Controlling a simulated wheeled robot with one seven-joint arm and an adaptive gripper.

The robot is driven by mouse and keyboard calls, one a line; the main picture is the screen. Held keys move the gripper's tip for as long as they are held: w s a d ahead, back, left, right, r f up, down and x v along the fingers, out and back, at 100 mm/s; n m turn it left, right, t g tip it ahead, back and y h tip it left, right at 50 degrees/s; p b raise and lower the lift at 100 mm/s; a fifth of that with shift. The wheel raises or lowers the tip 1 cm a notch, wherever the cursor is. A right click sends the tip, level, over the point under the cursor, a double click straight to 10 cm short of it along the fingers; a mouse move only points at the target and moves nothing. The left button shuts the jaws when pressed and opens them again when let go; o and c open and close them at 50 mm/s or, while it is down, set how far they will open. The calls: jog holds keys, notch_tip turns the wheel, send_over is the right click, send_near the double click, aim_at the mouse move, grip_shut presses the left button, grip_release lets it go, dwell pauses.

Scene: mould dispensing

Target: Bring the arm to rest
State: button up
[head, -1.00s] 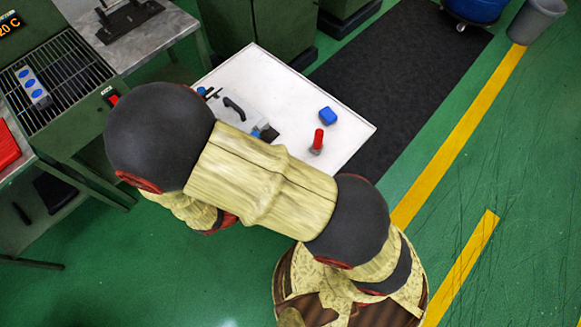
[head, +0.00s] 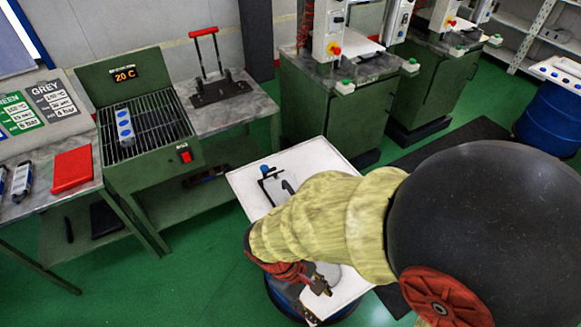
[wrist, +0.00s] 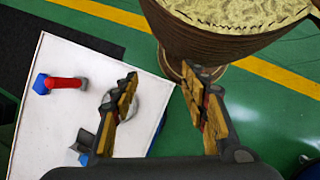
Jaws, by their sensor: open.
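My gripper (wrist: 160,72) is open in the wrist view, with its two fingers well apart and nothing between them. It is above the right edge of a white-topped table (wrist: 60,135), with green floor and part of my own base beyond. In the head view my arm crosses the right half and reaches down over the same table (head: 243,184). The arm hides much of the tabletop.
A red piece (wrist: 66,83) and a blue block (wrist: 41,84) are on the white table. A grilled heater (head: 150,125) reading 20 C holds a mould strip (head: 124,128). Green cabinets (head: 335,120) stand behind. Green floor (head: 200,285) is open at front left.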

jog(key=w+d+r+m+t+y, duration=0.1)
jog(key=d+r+m+t, duration=0.1)
jog(key=r, duration=0.5)
jog(key=w+d+r+m+t+y+b, duration=0.1)
jog(key=w+d+r+m+t+y, duration=0.1)
jog(key=d+r+m, duration=0.3)
jog(key=w+d+r+m+t+y+b, duration=0.1)
jog(key=w+d+r+m+t+y, duration=0.1)
jog(key=d+r, duration=0.3)
notch_tip(320, 180, up, 5)
jog(key=shift+d+f+m+t, duration=0.1)
jog(key=shift+d+m+t, duration=0.05)
jog(key=shift+m+t, duration=0.65)
